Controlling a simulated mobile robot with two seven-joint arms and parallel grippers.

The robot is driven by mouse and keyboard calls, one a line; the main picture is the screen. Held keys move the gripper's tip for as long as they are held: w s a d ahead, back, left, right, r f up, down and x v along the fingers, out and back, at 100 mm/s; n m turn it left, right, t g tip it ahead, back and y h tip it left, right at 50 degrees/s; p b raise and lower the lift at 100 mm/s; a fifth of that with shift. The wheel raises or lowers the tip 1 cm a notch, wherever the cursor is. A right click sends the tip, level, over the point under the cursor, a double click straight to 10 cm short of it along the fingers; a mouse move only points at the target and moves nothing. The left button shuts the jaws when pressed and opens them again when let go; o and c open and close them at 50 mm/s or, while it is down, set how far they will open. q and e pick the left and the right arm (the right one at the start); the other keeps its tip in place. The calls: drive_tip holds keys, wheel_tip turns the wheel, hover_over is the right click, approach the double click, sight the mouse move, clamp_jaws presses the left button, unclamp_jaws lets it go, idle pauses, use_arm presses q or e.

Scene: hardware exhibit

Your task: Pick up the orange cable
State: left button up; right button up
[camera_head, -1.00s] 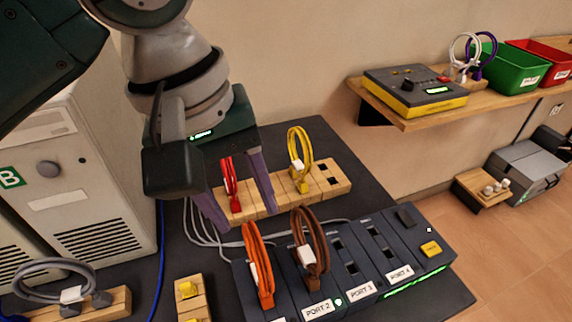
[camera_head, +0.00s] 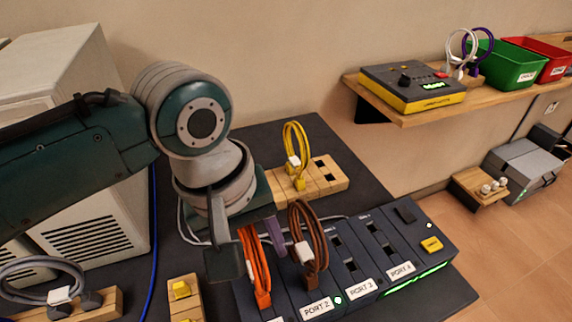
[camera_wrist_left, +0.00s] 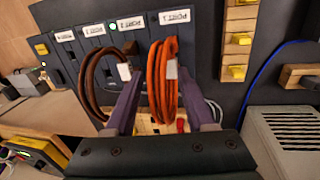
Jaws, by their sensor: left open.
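The orange cable (camera_head: 257,268) is a coiled loop with a white tag, standing upright in the leftmost port of the dark port panel. My left gripper (camera_head: 252,246) is open around its upper part in the head view. In the left wrist view, the orange cable (camera_wrist_left: 163,85) lies between the two purple fingers of the gripper (camera_wrist_left: 160,82), nearer the right finger. I cannot tell whether either finger touches it. One finger is mostly hidden behind the wrist in the head view. My right gripper is not in view.
A brown cable (camera_head: 312,238) stands close beside the orange one, by the left finger in the wrist view. A yellow cable (camera_head: 297,150) stands on a wooden block (camera_head: 325,175) behind. The port panel (camera_head: 425,265) has open slots on the right. A grey cable (camera_head: 30,272) lies left.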

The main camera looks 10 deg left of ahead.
use_arm(q)
drive_tip(key=shift+c, duration=0.4)
clamp_jaws()
drive_tip(key=shift+r, duration=0.2)
wheel_tip(320, 180, up, 20)
drive_tip(key=p, duration=0.4)
drive_tip(key=shift+f, duration=0.15)
